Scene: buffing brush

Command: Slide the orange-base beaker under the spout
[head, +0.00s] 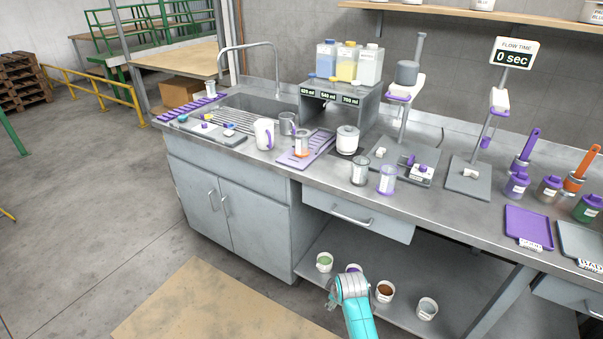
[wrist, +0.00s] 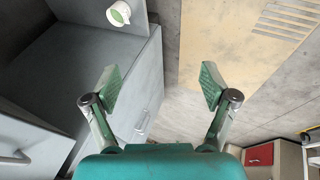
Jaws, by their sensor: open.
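A small clear beaker with orange at its base (head: 302,145) stands on the sink-side counter, at a purple tray (head: 290,161). The faucet spout (head: 262,45) arches over the sink at the left. Grey stands with spout-like heads (head: 406,74) and (head: 499,100) stand to the right; I cannot tell which spout is meant. My gripper (wrist: 163,87) is open and empty. In the head view my wrist hangs low in front of the bench, well apart from the beaker; the fingers are hard to make out there.
A clear beaker (head: 359,173) and a purple-base beaker (head: 387,181) stand near the counter's front edge. A white jar (head: 347,140) and a white mug (head: 264,134) flank the orange-base beaker. Small cups (head: 324,262) sit on the low shelf near my arm.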

